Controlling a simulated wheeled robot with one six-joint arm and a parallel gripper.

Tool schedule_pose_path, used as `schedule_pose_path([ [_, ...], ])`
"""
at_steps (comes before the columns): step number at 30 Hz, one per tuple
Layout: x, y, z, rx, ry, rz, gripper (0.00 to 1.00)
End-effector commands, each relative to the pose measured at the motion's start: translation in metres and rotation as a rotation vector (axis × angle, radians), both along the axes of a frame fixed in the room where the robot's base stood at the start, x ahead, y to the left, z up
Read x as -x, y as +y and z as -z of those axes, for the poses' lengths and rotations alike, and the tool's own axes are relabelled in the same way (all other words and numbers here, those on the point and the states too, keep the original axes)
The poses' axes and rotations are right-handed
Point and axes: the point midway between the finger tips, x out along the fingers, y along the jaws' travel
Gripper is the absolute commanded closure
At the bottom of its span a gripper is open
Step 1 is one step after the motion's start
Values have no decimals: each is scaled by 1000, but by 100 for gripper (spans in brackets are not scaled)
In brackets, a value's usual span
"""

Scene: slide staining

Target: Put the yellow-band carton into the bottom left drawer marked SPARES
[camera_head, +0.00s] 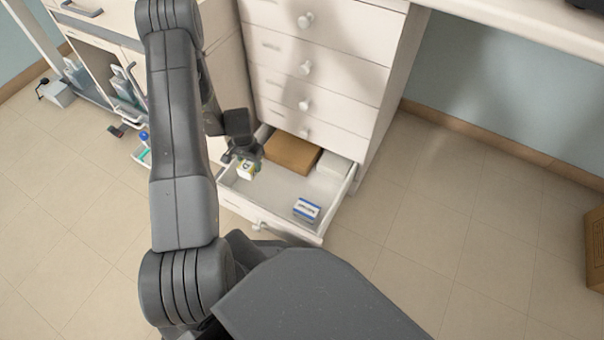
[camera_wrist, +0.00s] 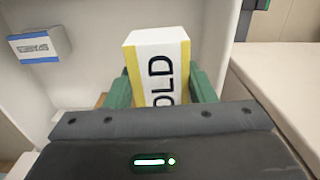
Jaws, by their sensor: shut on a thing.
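The yellow-band carton (camera_head: 247,172) is small and white with a yellow band. My gripper (camera_head: 246,160) is shut on it, over the left part of the open bottom drawer (camera_head: 275,190). In the wrist view the carton (camera_wrist: 158,65), with dark letters "OLD" showing, stands between the green finger pads of my gripper (camera_wrist: 160,90). I cannot tell whether the carton touches the drawer floor. The drawer's SPARES marking is not readable in these views.
A blue-and-white box (camera_head: 306,209) lies in the drawer's front right; it also shows in the wrist view (camera_wrist: 40,45). A brown box (camera_head: 292,152) and a white box (camera_head: 332,164) lie at the drawer's back. Closed drawers (camera_head: 320,65) stand above.

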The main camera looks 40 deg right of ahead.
Motion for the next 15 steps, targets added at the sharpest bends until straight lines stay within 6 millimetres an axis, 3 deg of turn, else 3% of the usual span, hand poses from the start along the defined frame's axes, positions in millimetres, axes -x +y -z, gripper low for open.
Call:
schedule_pose_path([
  [1, 4, -4, 12, 0, 0, 18, 73],
  [8, 11, -8, 36, -1, 1, 43, 73],
  [15, 10, -7, 78, 0, 0, 42, 73],
])
